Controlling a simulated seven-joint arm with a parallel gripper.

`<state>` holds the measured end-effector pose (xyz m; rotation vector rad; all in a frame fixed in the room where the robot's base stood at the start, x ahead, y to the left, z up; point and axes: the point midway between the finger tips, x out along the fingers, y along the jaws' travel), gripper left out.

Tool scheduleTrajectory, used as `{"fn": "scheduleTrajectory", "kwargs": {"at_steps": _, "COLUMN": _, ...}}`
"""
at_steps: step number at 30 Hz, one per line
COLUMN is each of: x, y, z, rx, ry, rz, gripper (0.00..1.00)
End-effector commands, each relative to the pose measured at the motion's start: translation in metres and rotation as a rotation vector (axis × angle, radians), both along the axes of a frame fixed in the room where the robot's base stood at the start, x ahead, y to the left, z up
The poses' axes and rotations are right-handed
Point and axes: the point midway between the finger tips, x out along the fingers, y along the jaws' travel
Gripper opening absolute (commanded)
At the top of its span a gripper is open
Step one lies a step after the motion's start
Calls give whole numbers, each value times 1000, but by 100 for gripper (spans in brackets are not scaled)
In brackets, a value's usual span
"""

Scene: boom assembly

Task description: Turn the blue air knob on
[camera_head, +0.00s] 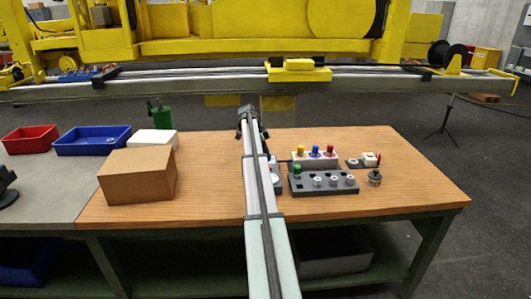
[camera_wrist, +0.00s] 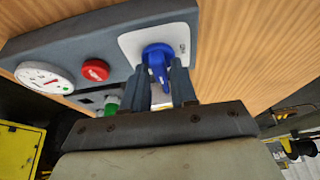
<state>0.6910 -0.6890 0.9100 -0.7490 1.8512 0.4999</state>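The blue air knob (camera_wrist: 157,56) shows in the wrist view on a white plate (camera_wrist: 130,48) at the end of a grey panel (camera_wrist: 75,35). Its handle points down in the picture, toward my gripper. My gripper (camera_wrist: 163,80) has its two fingers apart, one on each side of the handle's lower end. A narrow gap shows between the fingers; I cannot tell whether either finger touches the handle. In the head view, my arm hides the knob and the fingers.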

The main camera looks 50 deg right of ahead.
Motion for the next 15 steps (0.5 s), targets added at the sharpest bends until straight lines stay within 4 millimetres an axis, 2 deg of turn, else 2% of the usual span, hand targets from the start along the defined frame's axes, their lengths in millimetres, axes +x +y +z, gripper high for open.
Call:
{"fn": "scheduleTrajectory", "kwargs": {"at_steps": 1, "x": 0, "y": 0, "z": 0, "rx": 0, "ry": 0, "rz": 0, "gripper": 32}}
{"fn": "scheduleTrajectory", "kwargs": {"at_steps": 4, "x": 0, "y": 0, "z": 0, "rx": 0, "ry": 0, "rz": 1, "gripper": 42}}
{"fn": "scheduleTrajectory", "kwargs": {"at_steps": 15, "x": 2, "y": 1, "z": 6, "rx": 0, "ry": 1, "rz": 2, "gripper": 43}}
